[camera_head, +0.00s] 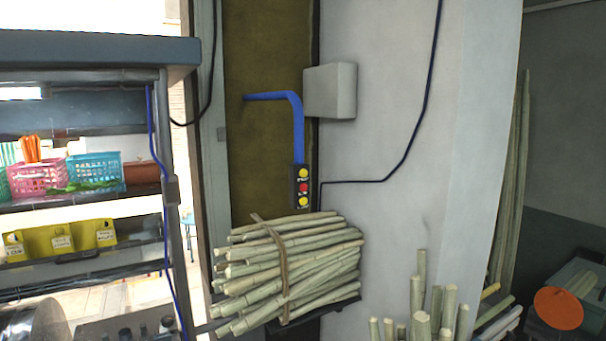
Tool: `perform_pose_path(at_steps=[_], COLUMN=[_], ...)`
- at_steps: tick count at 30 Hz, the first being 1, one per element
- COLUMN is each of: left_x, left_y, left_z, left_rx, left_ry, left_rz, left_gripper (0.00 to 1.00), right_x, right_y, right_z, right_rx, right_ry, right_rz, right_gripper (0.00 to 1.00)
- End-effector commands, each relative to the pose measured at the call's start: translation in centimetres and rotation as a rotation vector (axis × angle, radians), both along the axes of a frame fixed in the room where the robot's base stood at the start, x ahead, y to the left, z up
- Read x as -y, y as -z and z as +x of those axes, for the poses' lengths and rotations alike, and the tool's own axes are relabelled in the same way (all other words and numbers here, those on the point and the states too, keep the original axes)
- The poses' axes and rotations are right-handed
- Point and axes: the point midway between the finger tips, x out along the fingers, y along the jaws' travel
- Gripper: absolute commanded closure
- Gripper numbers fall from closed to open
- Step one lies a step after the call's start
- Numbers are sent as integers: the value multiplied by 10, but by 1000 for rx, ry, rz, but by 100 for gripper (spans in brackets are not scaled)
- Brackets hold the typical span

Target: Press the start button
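A narrow dark control box (302,187) hangs at the end of a bent blue pipe (298,130), near the middle of the camera_head view. It carries a yellow button at the top (303,173), a red button in the middle (303,188) and a yellow button at the bottom (303,202). The labels beside the buttons are too small to read, so I cannot tell which one is the start button. Neither of my grippers is in view.
A tied bundle of sugarcane (290,265) lies just below the control box. More cane stalks (422,310) stand at the lower right. A shelf (90,205) with baskets fills the left side. A grey wall box (330,91) sits above right. An orange disc (558,308) is at far right.

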Motion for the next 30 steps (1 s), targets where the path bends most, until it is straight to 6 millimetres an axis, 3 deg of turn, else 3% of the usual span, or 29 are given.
perform_pose_path(at_steps=[6,12,30], left_x=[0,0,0], left_y=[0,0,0], left_z=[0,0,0], left_rx=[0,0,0], left_ry=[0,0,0], left_rz=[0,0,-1], left_gripper=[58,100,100], right_x=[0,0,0], right_y=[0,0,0], right_z=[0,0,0], right_rx=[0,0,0], right_ry=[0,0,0], right_rz=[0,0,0], right_gripper=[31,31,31])
